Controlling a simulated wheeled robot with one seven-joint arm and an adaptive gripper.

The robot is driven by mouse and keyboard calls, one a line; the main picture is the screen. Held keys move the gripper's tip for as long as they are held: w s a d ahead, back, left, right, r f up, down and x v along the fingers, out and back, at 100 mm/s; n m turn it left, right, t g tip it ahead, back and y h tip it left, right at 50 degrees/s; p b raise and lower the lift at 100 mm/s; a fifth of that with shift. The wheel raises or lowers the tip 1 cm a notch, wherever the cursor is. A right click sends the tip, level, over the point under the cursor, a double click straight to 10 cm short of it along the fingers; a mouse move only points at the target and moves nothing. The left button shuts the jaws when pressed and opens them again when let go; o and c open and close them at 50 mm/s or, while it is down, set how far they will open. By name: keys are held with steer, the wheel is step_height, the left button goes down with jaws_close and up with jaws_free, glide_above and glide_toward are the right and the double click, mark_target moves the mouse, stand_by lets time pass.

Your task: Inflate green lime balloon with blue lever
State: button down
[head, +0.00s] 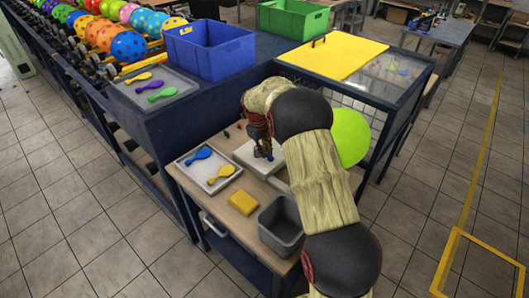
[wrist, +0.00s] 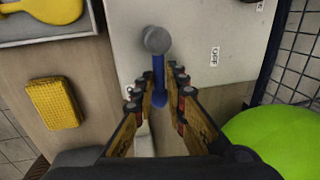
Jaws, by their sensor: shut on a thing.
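The blue lever (wrist: 158,72) shows in the wrist view with a grey round knob at its end. It stands on a pale plate (wrist: 120,22). My gripper (wrist: 158,92) is shut on the lever, with a finger on each side of it. In the head view my gripper (head: 263,152) is over the pale plate on the workbench and hides most of the lever. The lime green balloon (head: 351,136) is large and round, right of my arm and partly hidden by it. It also shows at the lower right of the wrist view (wrist: 275,140).
A tray (head: 209,188) with blue and yellow flat balloons, a yellow sponge (head: 243,203) and a grey bin (head: 282,238) are on the workbench (head: 190,183). A blue crate (head: 210,52) and a tray of flat balloons stand behind. A label (wrist: 214,57) is on the pale plate.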

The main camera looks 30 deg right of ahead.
steer(key=c, duration=1.8)
jaws_free()
steer(key=shift+c, duration=0.2)
steer(key=shift+r, duration=0.1)
step_height(320, 180, up, 12)
steer(key=a, duration=0.2)
steer(key=shift+s+a+f, duration=0.15)
steer(key=shift+s+f, duration=0.05)
steer(key=shift+s, duration=0.2)
